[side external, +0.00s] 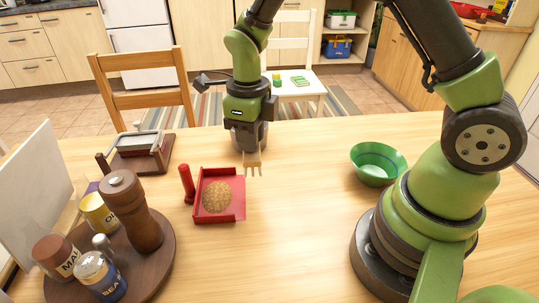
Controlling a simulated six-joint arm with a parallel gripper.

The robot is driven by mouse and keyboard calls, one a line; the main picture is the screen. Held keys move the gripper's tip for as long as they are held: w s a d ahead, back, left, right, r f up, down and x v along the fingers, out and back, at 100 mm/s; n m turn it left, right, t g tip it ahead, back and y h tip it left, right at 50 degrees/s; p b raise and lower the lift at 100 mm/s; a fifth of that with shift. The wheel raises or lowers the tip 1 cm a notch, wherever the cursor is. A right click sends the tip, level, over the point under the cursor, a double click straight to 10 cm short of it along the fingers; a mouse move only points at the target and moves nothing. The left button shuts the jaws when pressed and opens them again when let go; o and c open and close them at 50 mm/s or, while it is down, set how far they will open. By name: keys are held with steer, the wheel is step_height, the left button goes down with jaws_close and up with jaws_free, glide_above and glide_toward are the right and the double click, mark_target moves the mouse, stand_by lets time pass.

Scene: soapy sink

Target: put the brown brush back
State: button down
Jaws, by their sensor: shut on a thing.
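My gripper (250,142) points down over the middle of the table, just behind the red dustpan. It is shut on a small tan pronged thing (253,162) whose prongs hang downward. I cannot tell for sure whether this is the brown brush, as the jaws hide its upper part. A dark brown tray-like piece (153,160) with a brown handle (103,163) and a pale grey top lies at the back left. The red dustpan (239,207) has a red handle (187,183) and holds a brown grainy oval heap (217,196).
A green bowl (379,163) stands right of the dustpan. A round dark wooden tray (165,262) at the front left carries a tall brown mill (135,208) and several jars. A pale upright panel (38,205) stands at the left edge. The table's front middle is clear.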

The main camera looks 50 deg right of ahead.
steer(key=s+d+r, duration=0.1)
steer(key=s+d, duration=0.1)
steer(key=d, duration=1)
steer(key=s+d+r, duration=0.1)
steer(key=d, duration=1.2)
steer(key=shift+n, duration=0.3)
steer(key=shift+s+d+f, duration=0.2)
steer(key=shift+f, duration=1.5)
steer(key=shift+s+d+f, duration=0.2)
steer(key=shift+f, duration=1.5)
steer(key=shift+s+d+f, duration=0.2)
steer(key=shift+f, duration=1.5)
steer(key=shift+f, duration=0.15)
steer(key=c, duration=1)
jaws_free()
